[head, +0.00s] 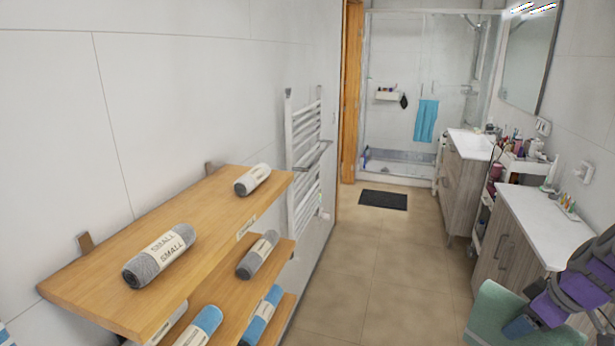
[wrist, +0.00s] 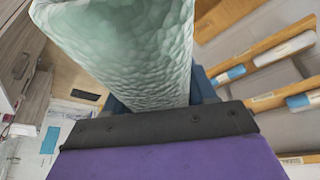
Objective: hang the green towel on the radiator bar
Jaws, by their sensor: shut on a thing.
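The green towel (head: 496,312) is at the bottom right of the head view, pale green and partly cut off by the frame. It also fills the upper middle of the wrist view (wrist: 130,45). My purple and dark gripper (head: 522,325) is shut on the towel; in the wrist view its tips are largely hidden by the towel. The white radiator (head: 303,160) is on the left wall beyond the shelves, with a grey bar (head: 314,157) sticking out in front. The towel is well apart from the radiator, on the other side of the aisle.
Wooden shelves (head: 205,222) with rolled towels jut from the left wall, nearer than the radiator. Cabinets (head: 508,245) with white tops and a cart of cosmetics line the right. The tiled floor (head: 375,258) between is clear up to a dark mat (head: 383,200) before the shower.

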